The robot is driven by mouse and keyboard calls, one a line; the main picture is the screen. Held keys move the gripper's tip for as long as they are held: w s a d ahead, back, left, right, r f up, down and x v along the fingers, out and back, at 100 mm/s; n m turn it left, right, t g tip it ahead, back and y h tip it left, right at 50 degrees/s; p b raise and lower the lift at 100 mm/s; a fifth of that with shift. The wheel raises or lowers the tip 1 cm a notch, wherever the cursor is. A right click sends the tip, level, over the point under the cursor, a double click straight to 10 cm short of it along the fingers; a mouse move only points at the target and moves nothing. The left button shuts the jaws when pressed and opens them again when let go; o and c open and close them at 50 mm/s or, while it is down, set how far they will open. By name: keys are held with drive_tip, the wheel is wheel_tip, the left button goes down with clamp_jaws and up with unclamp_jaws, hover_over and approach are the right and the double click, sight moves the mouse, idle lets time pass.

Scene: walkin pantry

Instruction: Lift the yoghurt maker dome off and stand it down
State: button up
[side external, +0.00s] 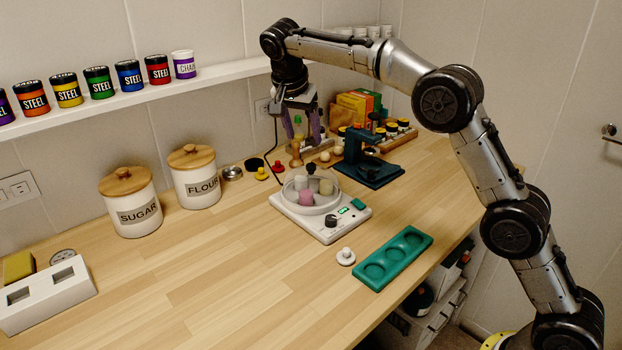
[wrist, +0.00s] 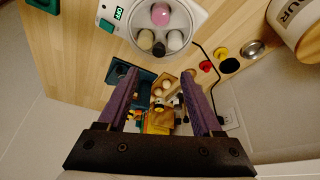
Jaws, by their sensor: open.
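The yoghurt maker (side external: 330,222) is a white base with a small green display on the wooden counter. In the wrist view the dome (wrist: 188,15) is at the top, beyond the fingertips. My gripper (side external: 305,142) has purple fingers, points down and is open, above and behind the dome, apart from it. It also shows in the wrist view (wrist: 160,72), with nothing held between the fingers.
A teal tray (side external: 394,258) with round recesses and a small white knobbed piece (side external: 345,256) lie in front. A dark teal device (side external: 368,168) stands close behind right. Sugar (side external: 130,203) and flour (side external: 195,178) canisters stand left.

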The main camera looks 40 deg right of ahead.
sight(311, 165)
drive_tip(key=x, duration=1)
drive_tip(key=shift+s+f, duration=0.1)
drive_tip(key=shift+f, duration=0.15)
clamp_jaws()
idle(1.1)
